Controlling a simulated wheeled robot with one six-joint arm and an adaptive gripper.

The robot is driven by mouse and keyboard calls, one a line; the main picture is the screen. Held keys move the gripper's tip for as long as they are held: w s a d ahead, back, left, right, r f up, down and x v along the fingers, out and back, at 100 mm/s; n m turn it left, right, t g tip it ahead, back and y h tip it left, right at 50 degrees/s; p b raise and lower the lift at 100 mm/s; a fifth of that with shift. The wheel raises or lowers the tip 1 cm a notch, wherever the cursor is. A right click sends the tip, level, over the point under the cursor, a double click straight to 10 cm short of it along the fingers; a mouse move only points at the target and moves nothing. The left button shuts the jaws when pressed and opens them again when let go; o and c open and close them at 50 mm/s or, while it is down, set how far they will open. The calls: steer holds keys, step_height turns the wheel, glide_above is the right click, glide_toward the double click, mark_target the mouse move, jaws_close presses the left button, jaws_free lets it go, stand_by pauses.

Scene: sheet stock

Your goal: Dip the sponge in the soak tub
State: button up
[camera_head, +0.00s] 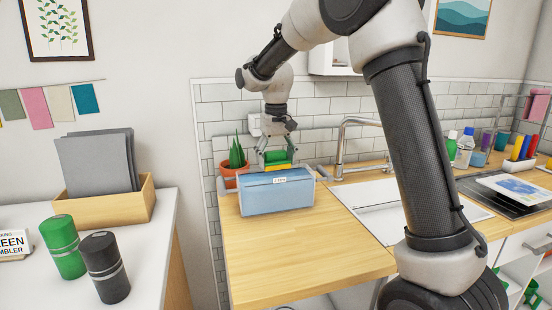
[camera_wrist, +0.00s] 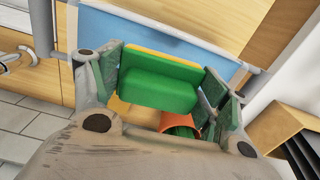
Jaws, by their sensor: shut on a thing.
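My gripper (camera_head: 278,153) points down at the back of the counter, shut on a sponge (camera_head: 277,158) with a green and a yellow layer. The wrist view shows the sponge (camera_wrist: 160,84) between the dark green finger pads. The blue tub (camera_head: 278,193), with a white label and grey side handles, stands on the wooden counter. In the head view the sponge shows just above the tub's rim. The tub (camera_wrist: 130,33) is partly hidden behind the sponge in the wrist view. I cannot tell whether the sponge is over the opening or touches any liquid.
A potted plant (camera_head: 236,162) stands close behind the tub's left end. A faucet (camera_head: 345,150) and white sink (camera_head: 380,208) lie to the right. The counter (camera_head: 275,250) in front of the tub is clear. Two tumblers stand on the white cabinet at left.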

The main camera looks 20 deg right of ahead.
mark_target(276, 152)
steer(key=shift+f, duration=4.2)
steer(key=shift+r, duration=0.1)
steer(key=shift+r, duration=5.7)
